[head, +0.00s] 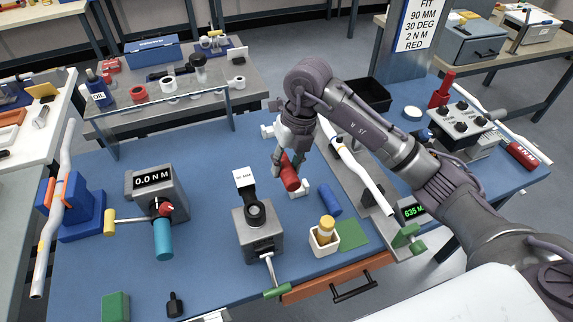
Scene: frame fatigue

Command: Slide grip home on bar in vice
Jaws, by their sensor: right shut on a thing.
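My right gripper (287,160) is shut on a red cylindrical grip (290,175) and holds it above the blue bench, near the middle. The grip is tilted, with its lower end free. A white bent bar (356,169) lies along a grey rail on the right, beyond the grip; the grip is apart from it. I cannot tell which bar the task means. My left gripper is not in view.
A torque gauge (158,185) reads 0.0 N M. A grey device (258,228) with a black ring stands at centre, near a blue cylinder (330,200) and a white cup (323,238). A sign (417,24) reads FIT, 90 MM, 30 DEG, 2 N M, RED. Bench room shows left of centre.

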